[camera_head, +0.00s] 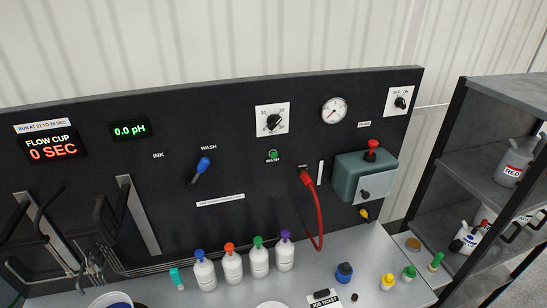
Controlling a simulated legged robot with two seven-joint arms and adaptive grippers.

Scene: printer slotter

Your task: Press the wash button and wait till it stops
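A small green button (273,155) with a tiny label, which seems to read WASH, is on the dark panel (240,130). A white-plated timer dial (272,121) is just above it. A blue-tipped lever (203,164) sits to the left between INK and WASH labels, its tip tilted up toward WASH. Whether the button is pressed or lit is too small to tell. Neither of my grippers can be made out in this view, and nothing covers the button.
A red hose (319,215) hangs right of the button. A teal box (362,172) with a red knob is farther right. Several capped bottles (232,265) stand below on the grey bench (330,256). The flow cup display (52,147) reads 0 SEC.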

